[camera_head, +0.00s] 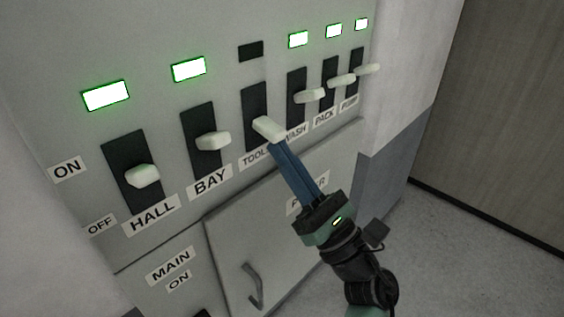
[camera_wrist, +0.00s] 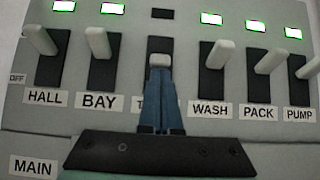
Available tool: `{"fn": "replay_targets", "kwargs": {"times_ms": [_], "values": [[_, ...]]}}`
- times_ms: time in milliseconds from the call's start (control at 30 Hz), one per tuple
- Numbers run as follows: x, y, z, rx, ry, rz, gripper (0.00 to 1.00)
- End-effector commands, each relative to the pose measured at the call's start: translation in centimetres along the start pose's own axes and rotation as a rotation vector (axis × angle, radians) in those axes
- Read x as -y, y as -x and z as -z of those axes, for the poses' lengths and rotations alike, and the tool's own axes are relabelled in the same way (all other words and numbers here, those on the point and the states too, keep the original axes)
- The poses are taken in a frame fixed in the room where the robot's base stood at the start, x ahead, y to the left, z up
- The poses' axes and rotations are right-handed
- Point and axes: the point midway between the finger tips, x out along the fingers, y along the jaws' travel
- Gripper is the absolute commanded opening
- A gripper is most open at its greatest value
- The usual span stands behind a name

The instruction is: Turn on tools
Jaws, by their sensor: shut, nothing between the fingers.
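The tools switch is a pale lever (camera_head: 268,128) in a dark slot, its label partly covered by my fingers. The lamp (camera_head: 250,50) above it is dark. In the wrist view the lever's pale end (camera_wrist: 160,59) shows directly above my fingertips. My gripper (camera_head: 278,146) is shut and empty, its blue fingers together. The fingertips are at the lever's underside, touching it or very close; I cannot tell which. In the wrist view my gripper (camera_wrist: 162,76) is centred below the lever, with the dark tools lamp (camera_wrist: 162,13) above.
Hall (camera_head: 142,176) and bay (camera_head: 213,140) levers stand left of the tools lever. Wash (camera_head: 309,95), pack (camera_head: 341,80) and pump (camera_head: 368,69) levers stand right. Their lamps are all lit green. A cabinet door with a handle (camera_head: 253,286) is below. Open floor (camera_head: 460,240) lies right.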

Motion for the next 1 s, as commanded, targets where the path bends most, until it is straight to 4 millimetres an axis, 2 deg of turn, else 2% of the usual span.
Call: {"fn": "replay_targets", "kwargs": {"times_ms": [233,500,600,1000], "values": [[0.1,-0.9,-2.6,-0.195,0.006,0.004,0.00],[0.1,-1.6,-4.0,-0.430,0.003,0.002,0.00],[0.0,-1.1,-3.2,-0.436,-0.002,0.001,0.00],[0.1,-1.4,-3.4,-0.433,-0.001,-0.001,0.00]]}}
